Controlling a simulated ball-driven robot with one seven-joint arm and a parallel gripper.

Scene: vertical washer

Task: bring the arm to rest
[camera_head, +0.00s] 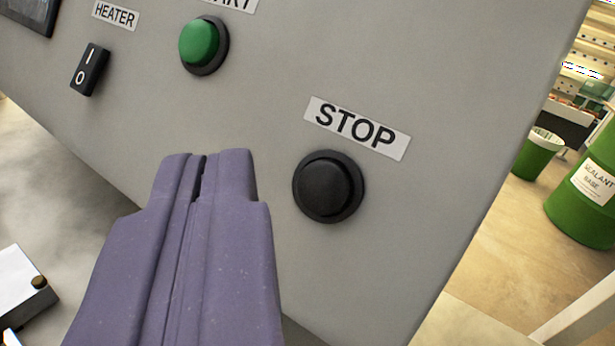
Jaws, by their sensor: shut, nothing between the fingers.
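My gripper (205,165) shows as two purple fingers rising from the bottom of the view. The fingers are shut together with only a thin slit between them and hold nothing. Their tips appear in front of the grey control panel (420,60), to the left of the black STOP button (328,187) and below the green button (199,42). No contact with either button shows. The rest of the arm is out of view.
The panel also carries a black HEATER rocker switch (89,70) and a dark screen (30,14) at upper left. A white box (22,285) is at lower left. Past the panel's right edge are a green bin (538,155), a green drum (590,190) and open floor.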

